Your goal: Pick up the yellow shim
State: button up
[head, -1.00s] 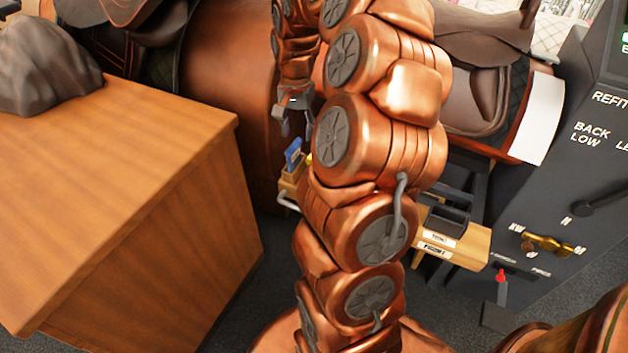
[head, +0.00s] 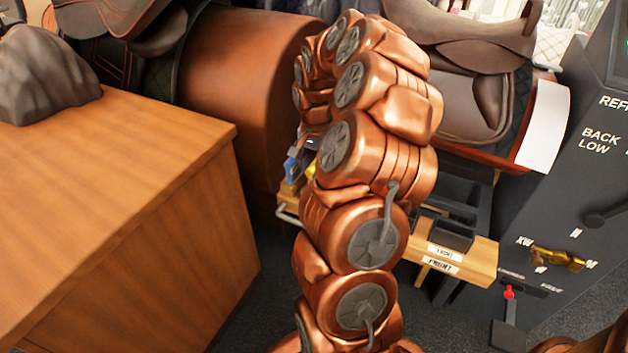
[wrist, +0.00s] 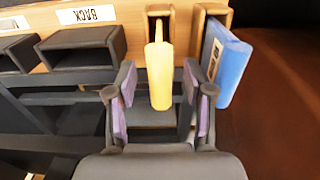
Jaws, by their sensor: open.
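The yellow shim (wrist: 159,78) stands out of a wooden slot in the wrist view, with its near part between my gripper's fingers. My gripper (wrist: 163,98) is open, with one finger on each side of the shim and a visible gap at both. In the head view a small bit of yellow (head: 311,170) shows beside my arm. My arm hides most of the gripper there.
A blue shim (wrist: 226,65) stands in the wooden slot just right of my right finger; it also shows in the head view (head: 291,168). A wooden cabinet (head: 150,190) stands left.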

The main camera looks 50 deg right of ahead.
jog(key=shift+f, duration=0.45)
jog(key=shift+c, duration=0.4)
grip_shut()
